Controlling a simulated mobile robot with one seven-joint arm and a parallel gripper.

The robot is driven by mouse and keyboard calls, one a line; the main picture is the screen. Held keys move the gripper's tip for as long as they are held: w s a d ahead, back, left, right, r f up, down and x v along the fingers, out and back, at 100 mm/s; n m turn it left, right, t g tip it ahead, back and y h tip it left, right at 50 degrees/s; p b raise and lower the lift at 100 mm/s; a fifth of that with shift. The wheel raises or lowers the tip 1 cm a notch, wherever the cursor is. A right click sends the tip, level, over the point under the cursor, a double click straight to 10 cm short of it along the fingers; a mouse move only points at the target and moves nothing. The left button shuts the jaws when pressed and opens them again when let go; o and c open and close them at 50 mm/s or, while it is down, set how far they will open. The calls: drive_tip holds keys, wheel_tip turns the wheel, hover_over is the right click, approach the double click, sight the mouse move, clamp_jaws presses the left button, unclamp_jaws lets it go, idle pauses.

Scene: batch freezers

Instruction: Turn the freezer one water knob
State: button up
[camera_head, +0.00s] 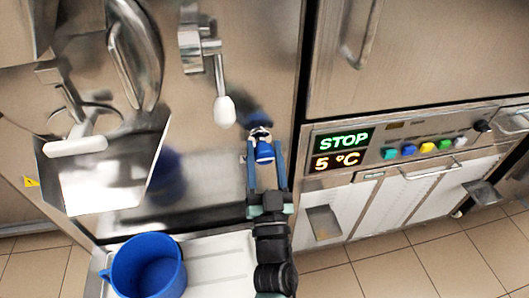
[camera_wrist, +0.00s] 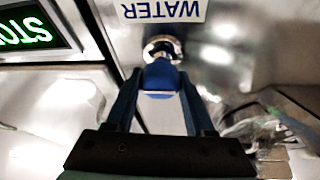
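The water knob (camera_head: 264,152) is a small blue handle on a metal fitting, on the steel front of the freezer at the left. In the wrist view the knob (camera_wrist: 160,78) sits below a label reading WATER (camera_wrist: 163,11). My gripper (camera_head: 266,146) is open, with one blue finger on each side of the knob. A narrow gap shows between the knob and each finger in the head view. In the wrist view the fingers (camera_wrist: 160,80) also flank the knob, and I cannot tell there if either one touches it.
A lever with a white grip (camera_head: 224,108) hangs above and left of the knob. A metal chute (camera_head: 100,165) is at the left. A blue bucket (camera_head: 148,268) stands on a pale shelf (camera_head: 222,262) below. A panel display (camera_head: 343,150) reads STOP and 5 °C at the right.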

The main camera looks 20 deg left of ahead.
clamp_jaws()
drive_tip(key=shift+n, duration=0.5)
drive_tip(key=shift+r+n+g+y+p, duration=0.1)
drive_tip(key=shift+n+g+y+p, duration=0.2)
drive_tip(key=shift+n+y+p, duration=0.5)
drive_tip(key=n+g+y, duration=0.1)
drive_tip(key=n, duration=0.2)
drive_tip(key=n+g+y+p, duration=0.1)
drive_tip(key=n, duration=0.3)
drive_tip(key=n+g+y+p, duration=0.1)
drive_tip(key=n+g, duration=0.1)
drive_tip(key=n, duration=0.1)
drive_tip(key=n+g+y, duration=0.1)
drive_tip(key=n, duration=0.3)
drive_tip(key=shift+n+g+p, duration=0.3)
drive_tip(key=shift+g+p, duration=0.1)
drive_tip(key=shift+n, duration=0.3)
drive_tip(key=o, duration=0.5)
unclamp_jaws()
drive_tip(key=shift+a, duration=0.1)
